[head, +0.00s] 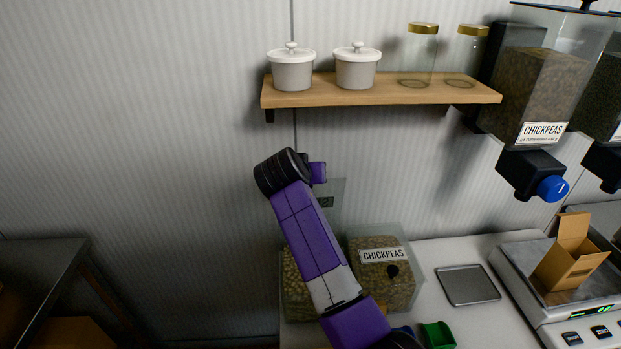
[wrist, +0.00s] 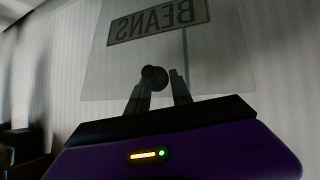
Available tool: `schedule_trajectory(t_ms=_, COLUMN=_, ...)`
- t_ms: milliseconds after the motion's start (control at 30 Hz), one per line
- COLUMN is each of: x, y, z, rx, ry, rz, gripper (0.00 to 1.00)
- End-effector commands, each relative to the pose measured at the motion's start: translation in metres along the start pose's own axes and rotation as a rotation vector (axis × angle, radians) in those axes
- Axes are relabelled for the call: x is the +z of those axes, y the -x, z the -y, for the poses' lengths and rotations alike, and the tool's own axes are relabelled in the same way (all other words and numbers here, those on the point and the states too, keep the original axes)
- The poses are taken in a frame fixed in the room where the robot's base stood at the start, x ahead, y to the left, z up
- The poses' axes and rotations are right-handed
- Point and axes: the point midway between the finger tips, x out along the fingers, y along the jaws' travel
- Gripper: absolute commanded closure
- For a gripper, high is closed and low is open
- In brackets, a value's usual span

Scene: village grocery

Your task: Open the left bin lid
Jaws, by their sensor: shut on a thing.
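The left bin (head: 297,289) holds pale beans and is partly hidden by my purple arm. Its clear lid (head: 337,190) is raised and stands roughly upright above the bins, partly behind my arm. In the wrist view the lid (wrist: 215,65) fills the upper middle, with a mirrored BEANS label (wrist: 158,20). My gripper (wrist: 160,82) is shut on the lid's dark round knob (wrist: 153,74). The fingertips are hidden from the head view by my arm.
The right bin (head: 384,243), labelled CHICKPEAS, stands beside it. A wooden shelf (head: 380,96) with pots and jars is above. A green scoop (head: 437,335), a grey tray (head: 467,284) and a scale (head: 567,296) with an open carton (head: 572,262) are to the right.

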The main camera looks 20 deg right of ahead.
Motion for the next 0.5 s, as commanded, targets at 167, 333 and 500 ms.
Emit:
schedule_trajectory(t_ms=167, x=0.0103, y=-0.009, z=0.0055, rx=-0.002, ry=0.021, rz=0.062, gripper=1.0)
schedule_trajectory(t_ms=333, x=0.0112, y=-0.0115, z=0.0063, rx=-0.002, ry=0.025, rz=0.076, gripper=1.0)
schedule_trajectory(t_ms=500, x=0.0115, y=-0.0117, z=0.0068, rx=-0.003, ry=0.025, rz=0.078, gripper=1.0)
